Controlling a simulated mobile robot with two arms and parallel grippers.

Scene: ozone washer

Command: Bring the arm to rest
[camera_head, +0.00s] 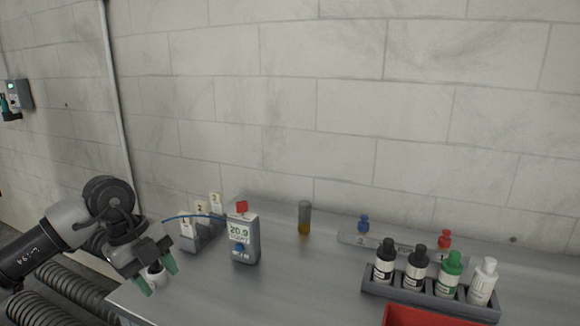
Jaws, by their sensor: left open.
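My left arm comes in from the left, and its gripper (157,275) hangs tilted at the table's left end. Its two green fingertips are apart, so it is open. A small white, dark-topped item (154,273) shows between the fingers; I cannot tell whether they touch it or what it is. The grey steel table (300,280) runs from below the gripper to the right. My right gripper is not in view.
Right of the gripper stand a rack with numbered cards (201,237), a grey meter reading 20.9 (243,238) and an amber-bottomed tube (304,218). A bottle rack (378,287) and a red tray (415,317) are at right. Ribbed hoses (50,295) lie at lower left.

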